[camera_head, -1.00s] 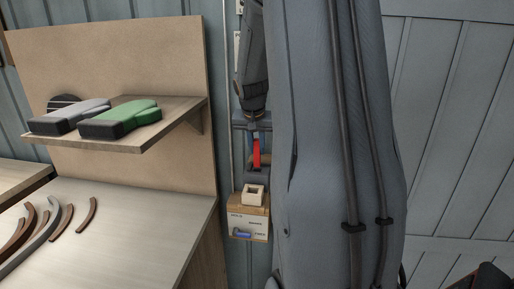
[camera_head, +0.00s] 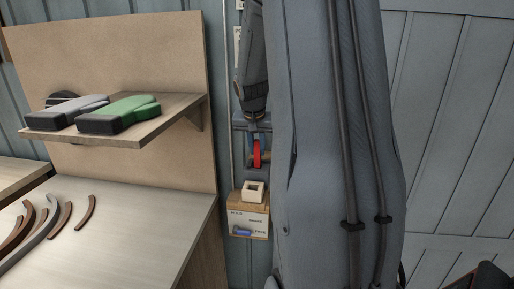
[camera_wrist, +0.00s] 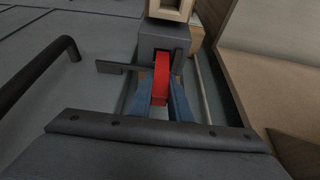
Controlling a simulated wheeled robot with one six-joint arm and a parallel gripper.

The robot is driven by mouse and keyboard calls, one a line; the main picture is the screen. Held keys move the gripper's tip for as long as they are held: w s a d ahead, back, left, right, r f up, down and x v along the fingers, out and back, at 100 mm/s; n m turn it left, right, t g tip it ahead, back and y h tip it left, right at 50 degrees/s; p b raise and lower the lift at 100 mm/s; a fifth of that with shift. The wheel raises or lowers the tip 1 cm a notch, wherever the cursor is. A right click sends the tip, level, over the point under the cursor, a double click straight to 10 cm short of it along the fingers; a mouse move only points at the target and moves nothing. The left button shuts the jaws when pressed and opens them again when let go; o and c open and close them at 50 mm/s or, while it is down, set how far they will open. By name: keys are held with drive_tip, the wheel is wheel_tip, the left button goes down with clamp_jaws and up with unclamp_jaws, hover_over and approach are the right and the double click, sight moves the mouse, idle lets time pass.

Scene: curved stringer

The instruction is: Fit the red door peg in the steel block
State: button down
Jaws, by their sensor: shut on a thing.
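The red door peg (camera_wrist: 160,80) is between the blue fingers of my gripper (camera_wrist: 160,108), which is shut on it. In the head view the peg (camera_head: 257,152) shows as a narrow, slightly curved red strip below my wrist. The grey steel block (camera_wrist: 163,42) is straight beyond the gripper in the wrist view, with a dark opening in its face. The peg's far end overlaps that opening. I cannot tell how deep it sits or whether it touches the sides. My arm hides much of this area in the head view.
A cream square socket (camera_head: 253,192) sits on a labelled wooden box (camera_head: 248,218) below the peg. A black bar handle (camera_wrist: 40,75) is at the left in the wrist view. A shelf (camera_head: 120,138) with grey and green pieces and a bench (camera_head: 120,235) with curved strips stand left.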

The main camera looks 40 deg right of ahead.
sight(257, 149)
drive_tip(key=shift+f+b, duration=1)
drive_tip(key=shift+f, duration=0.45)
drive_tip(key=shift+r, duration=0.1)
drive_tip(key=shift+r+p, duration=1.3)
drive_tip(key=shift+r, duration=0.6)
drive_tip(key=shift+f+b, duration=1.45)
drive_tip(key=shift+f, duration=0.5)
idle(0.6)
drive_tip(key=c, duration=1.6)
unclamp_jaws()
drive_tip(key=shift+o, duration=0.2)
drive_tip(key=shift+r, duration=0.1)
drive_tip(key=b+v, duration=0.1)
drive_tip(key=v, duration=0.6)
drive_tip(key=shift+b, duration=0.3)
drive_tip(key=shift+s+a+r, duration=0.1)
drive_tip(key=shift+a+r, duration=0.05)
drive_tip(key=shift+r, duration=0.1)
